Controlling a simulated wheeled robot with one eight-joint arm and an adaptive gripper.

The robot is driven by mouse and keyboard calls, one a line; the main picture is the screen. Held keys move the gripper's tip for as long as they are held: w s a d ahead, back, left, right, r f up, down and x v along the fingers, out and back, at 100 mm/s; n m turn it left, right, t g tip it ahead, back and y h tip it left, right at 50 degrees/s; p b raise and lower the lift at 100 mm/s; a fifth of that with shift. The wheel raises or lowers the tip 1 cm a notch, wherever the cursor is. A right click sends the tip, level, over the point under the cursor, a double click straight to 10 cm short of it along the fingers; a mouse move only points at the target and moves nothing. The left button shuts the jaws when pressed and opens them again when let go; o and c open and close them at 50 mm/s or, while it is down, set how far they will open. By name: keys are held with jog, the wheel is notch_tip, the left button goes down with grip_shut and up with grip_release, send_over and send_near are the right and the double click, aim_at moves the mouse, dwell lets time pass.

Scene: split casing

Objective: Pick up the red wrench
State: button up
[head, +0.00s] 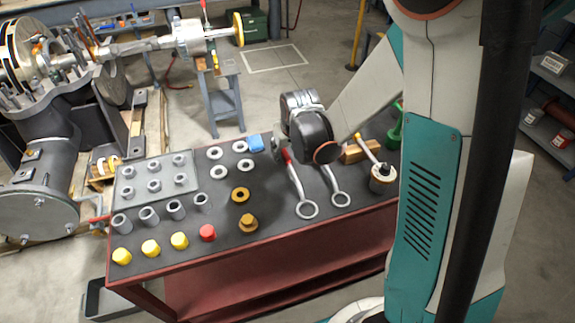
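The red wrench (298,186) lies on the dark top of the red workbench (240,262). Its grey ring end points toward the front edge, and its red part shows just below my wrist. My gripper (281,143) is at the far end of this wrench, close to the red part. My wrist hides most of the fingers, so I cannot tell whether they are open or touching the wrench. A second wrench (336,187) with a grey ring end lies to its right, its far end hidden behind my wrist.
A blue block (256,143) lies near my gripper. A mallet-like tool (383,178) and a green item (395,135) are right.

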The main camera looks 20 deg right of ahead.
jog(key=x, duration=0.2)
jog(key=shift+w+f+b, duration=0.15)
jog(key=shift+f+b, duration=0.15)
jog(key=shift+b, duration=0.1)
jog(key=shift+c, duration=0.2)
grip_shut()
jog(key=shift+r, duration=0.15)
notch_tip(320, 180, up, 20)
jog(key=p, duration=0.7)
jog(key=shift+p, duration=0.3)
